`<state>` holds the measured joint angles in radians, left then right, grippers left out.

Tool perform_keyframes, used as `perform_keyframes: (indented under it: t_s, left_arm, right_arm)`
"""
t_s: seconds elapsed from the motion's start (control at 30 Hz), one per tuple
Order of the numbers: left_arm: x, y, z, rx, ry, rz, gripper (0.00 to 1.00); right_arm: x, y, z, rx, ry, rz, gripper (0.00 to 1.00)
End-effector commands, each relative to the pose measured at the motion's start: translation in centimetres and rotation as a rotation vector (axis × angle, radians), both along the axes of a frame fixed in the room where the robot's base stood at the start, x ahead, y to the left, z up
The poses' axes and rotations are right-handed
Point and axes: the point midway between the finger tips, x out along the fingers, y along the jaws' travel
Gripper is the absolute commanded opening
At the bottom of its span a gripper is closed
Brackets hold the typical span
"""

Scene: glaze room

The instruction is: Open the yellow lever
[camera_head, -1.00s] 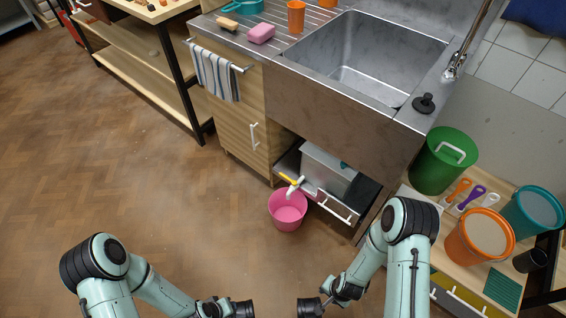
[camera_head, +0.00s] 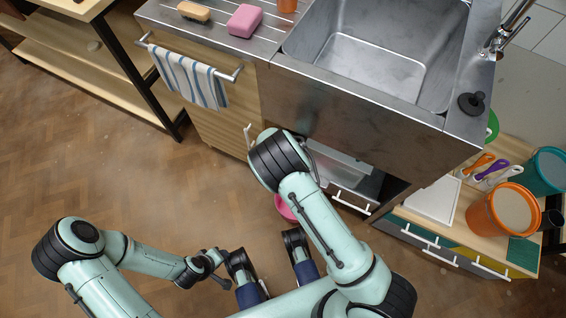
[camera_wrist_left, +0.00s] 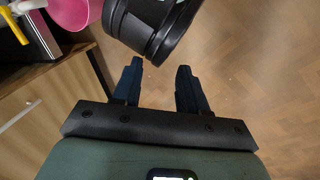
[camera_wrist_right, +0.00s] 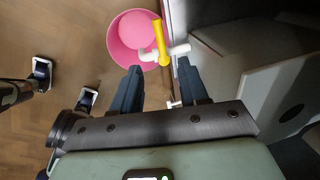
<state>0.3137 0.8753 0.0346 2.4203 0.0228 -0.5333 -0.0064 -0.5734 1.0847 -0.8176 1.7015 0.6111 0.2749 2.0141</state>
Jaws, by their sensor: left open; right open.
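The yellow lever (camera_wrist_right: 160,42) sits on a white tap (camera_wrist_right: 180,50) over a pink bucket (camera_wrist_right: 130,30) in the right wrist view. My right gripper (camera_wrist_right: 160,66) is open, its dark blue fingers either side of the lever's line and just short of it; nothing is gripped. In the head view my right arm hides the lever, tap and right gripper. In the left wrist view the lever (camera_wrist_left: 6,14) shows at the top left corner. My left gripper (camera_head: 278,282) is open and empty, low over the floor in front of the bucket (camera_head: 284,207).
The sink unit (camera_head: 350,90) stands above the tap, with an open low shelf and a white-handled drawer (camera_head: 350,200). A striped towel (camera_head: 190,80) hangs on its rail. A bench with an orange bucket (camera_head: 500,210) is at right. Floor at left is clear.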

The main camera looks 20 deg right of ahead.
Motion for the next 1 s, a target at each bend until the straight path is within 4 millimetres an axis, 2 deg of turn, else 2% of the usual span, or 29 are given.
perform_keyframes:
  t_s: [0.17,0.47,0.6,0.8,1.0]
  left_arm:
    - [1.0,0.5,-1.0,0.013,-0.024,0.011,0.43]
    - [4.2,2.2,-3.3,0.055,-0.109,0.046,0.43]
    - [4.0,2.6,-4.4,0.063,-0.098,0.052,0.43]
    - [2.5,2.9,-5.5,0.061,-0.049,0.053,0.43]
    - [2.2,2.9,-5.6,0.061,-0.040,0.052,0.43]
  right_arm:
    - [0.1,-0.4,-2.4,-0.001,0.005,-0.004,0.44]
    - [0.9,-1.3,-8.7,-0.001,0.004,-0.002,0.44]
    - [1.3,-1.7,-11.0,-0.001,0.003,-0.001,0.44]
    - [1.5,-1.9,-12.8,0.000,0.002,-0.001,0.44]
    - [1.6,-2.0,-13.0,-0.001,0.001,0.000,0.44]
